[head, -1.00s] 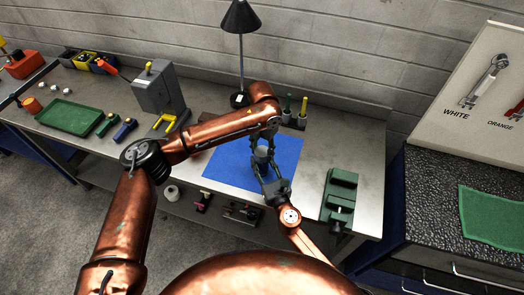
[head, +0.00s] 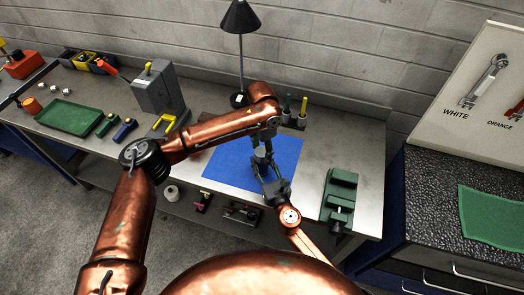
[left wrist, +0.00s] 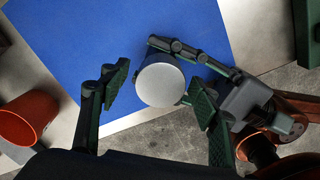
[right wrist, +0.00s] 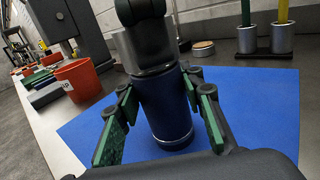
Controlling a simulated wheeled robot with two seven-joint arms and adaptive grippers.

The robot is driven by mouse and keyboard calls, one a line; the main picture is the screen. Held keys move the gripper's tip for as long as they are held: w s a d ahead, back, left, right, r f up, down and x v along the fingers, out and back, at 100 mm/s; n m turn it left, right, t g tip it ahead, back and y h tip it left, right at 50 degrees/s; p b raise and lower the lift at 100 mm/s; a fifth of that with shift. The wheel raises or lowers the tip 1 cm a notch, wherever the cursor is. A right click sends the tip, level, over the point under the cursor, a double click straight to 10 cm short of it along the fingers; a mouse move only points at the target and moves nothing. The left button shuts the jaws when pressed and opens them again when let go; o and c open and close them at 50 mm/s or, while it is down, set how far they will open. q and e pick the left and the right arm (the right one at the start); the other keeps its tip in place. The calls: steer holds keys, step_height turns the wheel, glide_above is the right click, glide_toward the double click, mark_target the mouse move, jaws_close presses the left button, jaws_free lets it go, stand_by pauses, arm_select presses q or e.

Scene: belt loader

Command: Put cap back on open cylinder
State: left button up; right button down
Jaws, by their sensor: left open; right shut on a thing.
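A dark blue cylinder (right wrist: 166,112) stands upright between the fingers of my right gripper (right wrist: 162,92), which is shut on it; this gripper also shows in the head view (head: 265,172). In the left wrist view, a flat round grey top (left wrist: 160,85), which looks like the cap, faces up from the cylinder. My left gripper (head: 260,148) is above the cylinder, pointing down. Its fingers are open on either side of the grey top, with gaps visible in the left wrist view. Whether the cap is fully seated is hidden.
A blue mat (head: 225,165) lies under the work. A green vise-like block (head: 341,195) stands to the right, a lamp (head: 240,60) and pen holders (right wrist: 264,40) behind. An orange cup (right wrist: 82,80) and a small round tin (right wrist: 203,47) are nearby. The mat's left part is clear.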

arm_select(q)
steer(key=shift+r, duration=2.25)
steer(key=shift+c, duration=0.2)
